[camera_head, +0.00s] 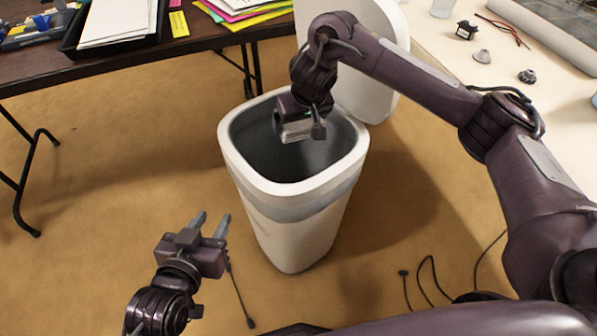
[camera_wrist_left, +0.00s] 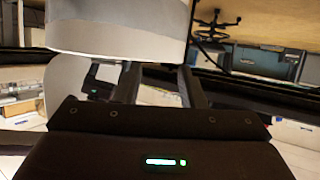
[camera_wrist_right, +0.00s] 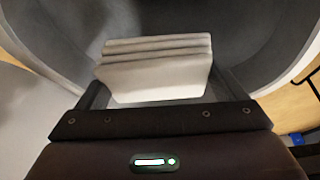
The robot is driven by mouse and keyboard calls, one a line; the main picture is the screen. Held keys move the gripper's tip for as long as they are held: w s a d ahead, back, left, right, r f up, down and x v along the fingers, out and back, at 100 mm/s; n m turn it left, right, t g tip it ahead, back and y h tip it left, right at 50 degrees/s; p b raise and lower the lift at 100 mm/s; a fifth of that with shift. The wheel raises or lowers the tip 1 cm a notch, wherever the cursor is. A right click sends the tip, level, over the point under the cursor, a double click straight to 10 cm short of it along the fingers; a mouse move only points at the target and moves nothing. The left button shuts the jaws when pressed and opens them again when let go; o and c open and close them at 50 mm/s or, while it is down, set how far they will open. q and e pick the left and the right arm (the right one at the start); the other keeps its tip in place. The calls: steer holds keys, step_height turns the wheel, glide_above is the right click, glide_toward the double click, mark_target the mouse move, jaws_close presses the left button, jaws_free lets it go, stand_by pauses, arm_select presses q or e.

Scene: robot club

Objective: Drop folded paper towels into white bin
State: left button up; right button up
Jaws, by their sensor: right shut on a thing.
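The white bin (camera_head: 300,222) stands open on the floor in the middle of the head view, its lid (camera_head: 370,85) tilted up behind it. My right gripper (camera_head: 297,130) reaches over the bin's opening and points down into it. It is shut on the folded paper towels (camera_wrist_right: 155,75), a whitish layered stack between its fingers in the right wrist view. The bin's grey inner wall (camera_wrist_right: 255,50) surrounds them there. My left gripper (camera_head: 210,222) is open and empty, left of the bin and apart from it. In the left wrist view, the bin's outside (camera_wrist_left: 115,40) shows beyond the fingers.
A dark table (camera_head: 200,45) at the back left carries a black paper tray (camera_head: 112,42) and coloured sheets (camera_head: 240,12). A pale table (camera_head: 450,75) at the right carries small parts and wires. Black cables (camera_head: 430,280) lie on the tan floor.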

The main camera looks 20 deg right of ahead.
steer(key=o, duration=0.6)
steer(key=p+v, duration=0.2)
steer(key=shift+s+r, duration=0.1)
steer(key=shift+r, duration=0.15)
steer(key=p+v, duration=0.3)
steer(key=v, duration=0.2)
steer(key=shift+p, duration=0.35)
arm_select(q)
steer(key=s+a+f+g+y, duration=0.4)
steer(key=s+a+f+g, duration=0.3)
steer(key=s+f+g, duration=0.2)
steer(key=shift+s+f+n, duration=0.3)
steer(key=shift+s+f, duration=0.15)
steer(key=shift+s, duration=0.5)
arm_select(e)
steer(key=shift+s+r, duration=0.1)
